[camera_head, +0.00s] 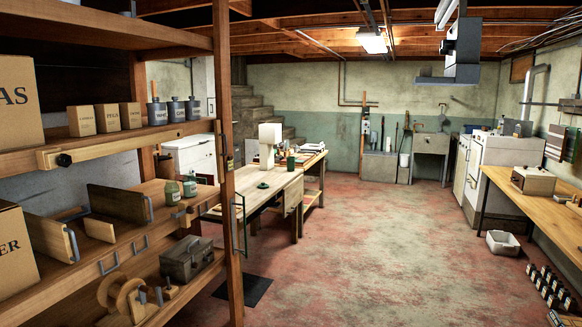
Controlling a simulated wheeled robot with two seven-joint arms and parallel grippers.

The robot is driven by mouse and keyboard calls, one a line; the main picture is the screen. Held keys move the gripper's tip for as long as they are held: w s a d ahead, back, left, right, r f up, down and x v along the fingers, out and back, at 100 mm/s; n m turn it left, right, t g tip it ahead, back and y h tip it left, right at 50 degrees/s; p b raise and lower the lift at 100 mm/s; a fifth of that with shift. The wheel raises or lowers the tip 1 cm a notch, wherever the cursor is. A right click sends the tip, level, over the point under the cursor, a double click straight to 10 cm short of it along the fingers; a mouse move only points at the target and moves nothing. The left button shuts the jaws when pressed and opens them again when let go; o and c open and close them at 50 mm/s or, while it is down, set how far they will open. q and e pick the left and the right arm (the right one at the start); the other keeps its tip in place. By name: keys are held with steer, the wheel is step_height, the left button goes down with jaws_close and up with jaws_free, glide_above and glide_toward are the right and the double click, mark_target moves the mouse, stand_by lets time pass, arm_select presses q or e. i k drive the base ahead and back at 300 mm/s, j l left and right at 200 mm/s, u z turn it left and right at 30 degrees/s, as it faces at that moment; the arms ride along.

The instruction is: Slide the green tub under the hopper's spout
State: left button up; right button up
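A pale cream box-like hopper (270,133) stands on the light-topped table (245,196) in the middle distance. Its spout is too small to make out. A small dark green tub (291,162) stands upright just right of the hopper's lower part, seemingly apart from it. A flat dark green round piece (263,185) lies on the table nearer to me; I cannot tell what it is. Neither of my grippers is in view.
A wooden shelf unit (230,235) with boxes, tins and two green jars (171,191) fills the near left. A dark mat (243,290) lies beside its post. A workbench (535,190) runs along the right, with a white bin (502,243) on the floor. The middle floor is clear.

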mark_target(290, 160)
steer(key=i+z, duration=0.25)
steer(key=i, duration=4.1)
steer(key=i+u, duration=0.1)
steer(key=i, duration=0.55)
steer(key=i+l+u, duration=0.15)
steer(key=i, duration=0.55)
steer(key=i+l+u, duration=0.1)
steer(key=i+u, duration=0.35)
steer(key=i+l+u, duration=0.25)
steer(key=u, duration=0.2)
steer(key=i+l+u, duration=0.7)
steer(key=l+u, duration=0.2)
steer(key=l, duration=0.2)
